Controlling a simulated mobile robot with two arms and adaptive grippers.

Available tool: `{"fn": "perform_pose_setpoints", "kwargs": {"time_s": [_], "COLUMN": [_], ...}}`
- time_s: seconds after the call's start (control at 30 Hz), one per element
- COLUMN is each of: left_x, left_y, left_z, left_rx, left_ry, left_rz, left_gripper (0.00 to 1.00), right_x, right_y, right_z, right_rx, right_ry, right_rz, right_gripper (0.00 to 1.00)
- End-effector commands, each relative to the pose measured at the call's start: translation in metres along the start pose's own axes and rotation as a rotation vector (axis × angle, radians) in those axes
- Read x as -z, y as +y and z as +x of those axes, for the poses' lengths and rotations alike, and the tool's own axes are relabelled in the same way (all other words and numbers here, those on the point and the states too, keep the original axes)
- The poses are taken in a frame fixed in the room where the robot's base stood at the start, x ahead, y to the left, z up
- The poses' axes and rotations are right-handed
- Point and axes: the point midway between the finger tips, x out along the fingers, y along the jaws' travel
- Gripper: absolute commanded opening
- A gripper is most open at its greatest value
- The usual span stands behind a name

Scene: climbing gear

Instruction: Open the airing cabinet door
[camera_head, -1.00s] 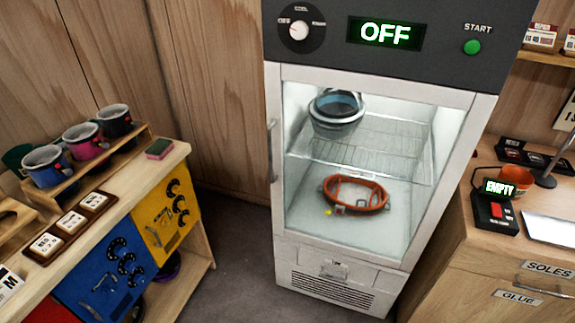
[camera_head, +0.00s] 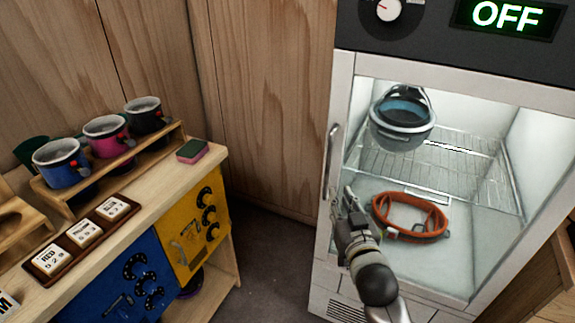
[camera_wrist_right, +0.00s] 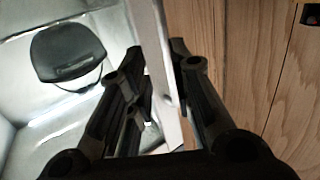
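The airing cabinet (camera_head: 345,100) stands at the right of the head view, its glass-fronted door (camera_head: 334,225) closed. The vertical metal door handle (camera_head: 330,160) is on the door's left side. My right gripper (camera_head: 348,204) is in front of the door's left part, just below and right of the handle. In the right wrist view, its two fingers (camera_wrist_right: 160,82) are apart, with a pale upright edge (camera_wrist_right: 152,50) of the cabinet front between them. I cannot tell whether they touch the handle. My left gripper is not in view.
Inside the cabinet are a blue-grey helmet-like item (camera_head: 402,115) on a wire rack and an orange harness (camera_head: 410,218). The display (camera_head: 505,16) reads OFF. At left, a wooden bench (camera_head: 130,215) holds several mugs. Bare floor (camera_head: 262,250) lies between bench and cabinet.

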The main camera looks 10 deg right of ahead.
Motion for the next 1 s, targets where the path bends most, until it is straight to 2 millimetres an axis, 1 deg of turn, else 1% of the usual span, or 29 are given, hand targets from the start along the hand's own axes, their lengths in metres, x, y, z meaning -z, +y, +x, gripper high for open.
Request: {"fn": "perform_pose_setpoints", "kwargs": {"time_s": [0.03, 0.1, 0.17, 0.27, 0.4, 0.7, 0.83, 1.0], "left_x": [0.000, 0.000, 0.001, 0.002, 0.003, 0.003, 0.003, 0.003], "left_y": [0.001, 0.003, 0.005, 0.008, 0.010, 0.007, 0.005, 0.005], "left_z": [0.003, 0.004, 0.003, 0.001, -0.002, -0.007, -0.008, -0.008], "left_rx": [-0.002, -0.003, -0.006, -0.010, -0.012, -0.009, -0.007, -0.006], "left_ry": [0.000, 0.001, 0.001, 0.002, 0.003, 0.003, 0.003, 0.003], "left_rz": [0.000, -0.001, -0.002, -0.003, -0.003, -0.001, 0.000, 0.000], "left_gripper": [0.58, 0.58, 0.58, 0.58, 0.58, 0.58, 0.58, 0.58], "right_x": [0.010, 0.021, 0.025, 0.026, 0.028, 0.030, 0.029, 0.029], "right_y": [0.002, 0.003, 0.003, 0.003, 0.003, 0.003, 0.003, 0.003], "right_z": [-0.002, -0.003, -0.001, 0.007, 0.029, 0.080, 0.093, 0.102], "right_rx": [-0.004, -0.007, -0.008, -0.008, -0.007, -0.007, -0.007, -0.007], "right_ry": [0.024, 0.043, 0.050, 0.050, 0.051, 0.050, 0.049, 0.049], "right_rz": [0.003, 0.006, 0.007, 0.007, 0.007, 0.008, 0.007, 0.007], "right_gripper": [0.21, 0.21, 0.21, 0.21, 0.21, 0.21, 0.21, 0.21]}}
